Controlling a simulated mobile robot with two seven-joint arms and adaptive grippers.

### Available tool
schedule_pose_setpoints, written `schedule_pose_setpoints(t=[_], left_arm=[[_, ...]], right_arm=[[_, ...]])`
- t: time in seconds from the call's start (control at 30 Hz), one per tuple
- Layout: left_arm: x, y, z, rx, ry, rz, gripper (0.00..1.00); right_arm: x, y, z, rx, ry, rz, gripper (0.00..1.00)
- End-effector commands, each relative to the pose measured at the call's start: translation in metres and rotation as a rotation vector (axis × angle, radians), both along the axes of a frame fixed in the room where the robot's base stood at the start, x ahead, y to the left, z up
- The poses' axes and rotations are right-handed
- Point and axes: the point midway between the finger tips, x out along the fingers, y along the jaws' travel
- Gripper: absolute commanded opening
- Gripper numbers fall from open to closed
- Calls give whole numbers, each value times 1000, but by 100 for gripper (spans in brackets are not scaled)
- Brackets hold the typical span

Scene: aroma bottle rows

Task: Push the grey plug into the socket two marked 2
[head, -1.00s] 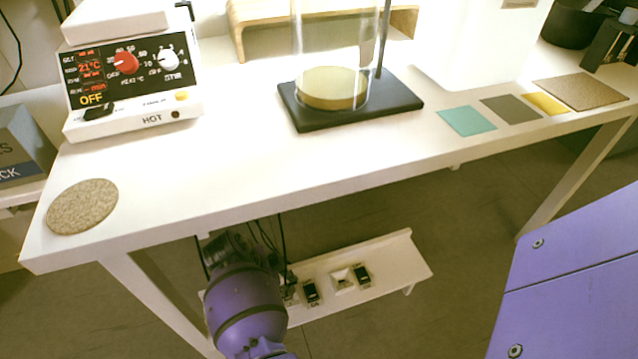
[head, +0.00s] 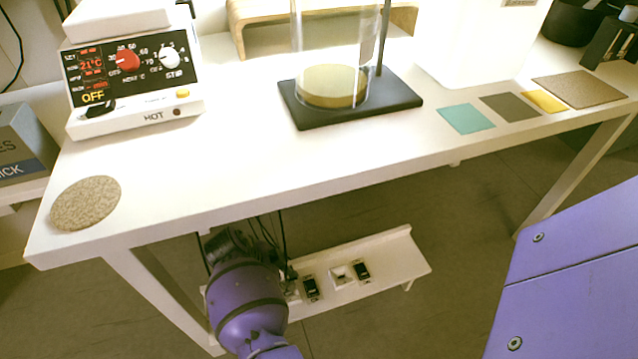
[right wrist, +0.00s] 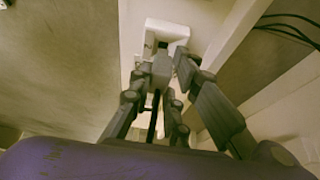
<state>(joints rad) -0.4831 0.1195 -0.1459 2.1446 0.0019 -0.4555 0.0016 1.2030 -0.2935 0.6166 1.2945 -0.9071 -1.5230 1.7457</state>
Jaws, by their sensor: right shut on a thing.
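My right gripper (right wrist: 168,66) is shut on the grey plug (right wrist: 161,73), and both are close in front of a white socket (right wrist: 168,31) in the right wrist view. The plug's front end is hard to make out, so I cannot tell whether it touches the socket. In the head view my right arm reaches under the table to a low white strip. A white socket (head: 341,275) shows there beside the arm, and another is partly hidden by it. The socket numbers are too small to read. My left gripper is not in view.
The white table (head: 230,170) stands above the strip (head: 388,262), its front edge close to my right arm. Dark cables (head: 268,230) hang behind my wrist. A hot plate (head: 135,75) and a black stand (head: 400,95) are on the tabletop.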

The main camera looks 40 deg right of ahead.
Motion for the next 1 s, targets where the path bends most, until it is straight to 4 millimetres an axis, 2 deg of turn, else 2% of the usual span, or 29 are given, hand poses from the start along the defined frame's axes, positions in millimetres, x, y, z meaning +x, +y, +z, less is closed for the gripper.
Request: schedule_pose_setpoints(t=[0.33, 1.0], left_arm=[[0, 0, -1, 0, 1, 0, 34], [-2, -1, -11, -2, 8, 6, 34]], right_arm=[[3, 1, 0, 1, -4, 1, 0], [2, 1, -17, 1, -5, 0, 0]])
